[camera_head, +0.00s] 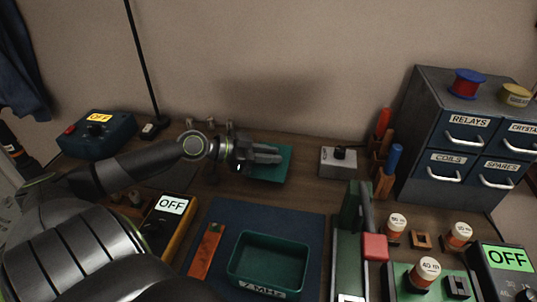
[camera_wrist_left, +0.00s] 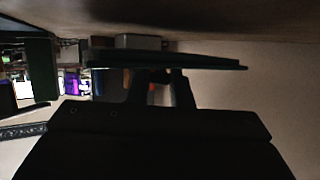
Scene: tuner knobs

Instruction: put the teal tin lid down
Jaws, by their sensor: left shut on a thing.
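The teal tin lid (camera_head: 283,172) is in my left gripper (camera_head: 268,155), near the back of the table. In the wrist view the lid (camera_wrist_left: 165,60) shows edge-on as a dark flat plate across the fingertips (camera_wrist_left: 160,78). My left gripper is shut on it. I cannot tell how far the lid is above the table. The open teal tin (camera_head: 268,262), with a "7 MHZ" label, stands on the dark blue mat (camera_head: 225,212) at the front. My right gripper is not in view.
A grey box with a black knob (camera_head: 340,160) stands right of the lid. A drawer cabinet (camera_head: 465,140) is at the right. A yellow meter (camera_head: 168,222) and an orange strip (camera_head: 207,250) lie left of the tin. A green tool (camera_head: 348,235) stands right of it.

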